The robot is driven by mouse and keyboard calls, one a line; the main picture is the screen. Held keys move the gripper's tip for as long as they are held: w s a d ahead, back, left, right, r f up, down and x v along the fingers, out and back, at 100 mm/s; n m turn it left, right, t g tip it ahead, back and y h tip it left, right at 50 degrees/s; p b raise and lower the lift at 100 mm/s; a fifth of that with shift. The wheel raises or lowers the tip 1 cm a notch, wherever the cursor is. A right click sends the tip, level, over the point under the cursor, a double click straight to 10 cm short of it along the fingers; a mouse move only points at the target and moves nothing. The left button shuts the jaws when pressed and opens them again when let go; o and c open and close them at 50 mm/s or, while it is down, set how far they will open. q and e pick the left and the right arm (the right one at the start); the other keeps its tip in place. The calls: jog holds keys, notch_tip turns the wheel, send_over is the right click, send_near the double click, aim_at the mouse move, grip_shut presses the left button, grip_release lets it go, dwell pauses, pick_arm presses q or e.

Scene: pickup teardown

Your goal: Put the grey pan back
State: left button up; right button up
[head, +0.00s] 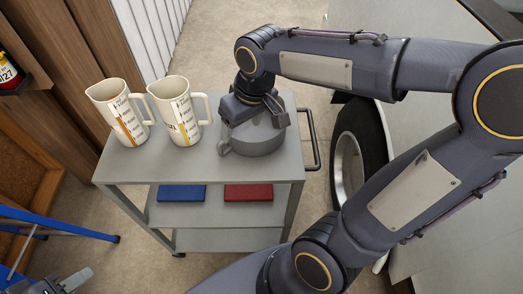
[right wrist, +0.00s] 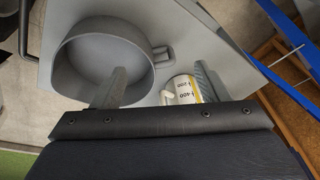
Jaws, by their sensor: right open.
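The grey pan (head: 255,138) stands upright on the cart's top shelf, right of the jugs. It also shows in the right wrist view (right wrist: 105,62), its inside empty. My right gripper (head: 262,112) is above the pan, open, with nothing between its fingers. In the right wrist view (right wrist: 158,70) one finger overlaps the pan's inside and the other lies outside its rim. I cannot tell whether either touches the pan. In the head view the gripper hides part of the pan. My left gripper (head: 68,284) shows partly at the bottom left corner, away from the cart; its jaws are unclear.
Two white measuring jugs (head: 120,112) (head: 180,110) stand on the grey cart (head: 140,165). A wheel (head: 355,150) and vehicle side are at right. Blue legs (head: 60,225) stand at left.

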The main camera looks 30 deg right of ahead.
jog(key=s+f+m+t+y, duration=0.1)
jog(key=s+m+t+y, duration=0.1)
jog(key=s, duration=1.2)
jog(key=shift+f+m+t, duration=0.2)
jog(key=shift+m+t, duration=0.4)
jog(key=shift+m, duration=0.1)
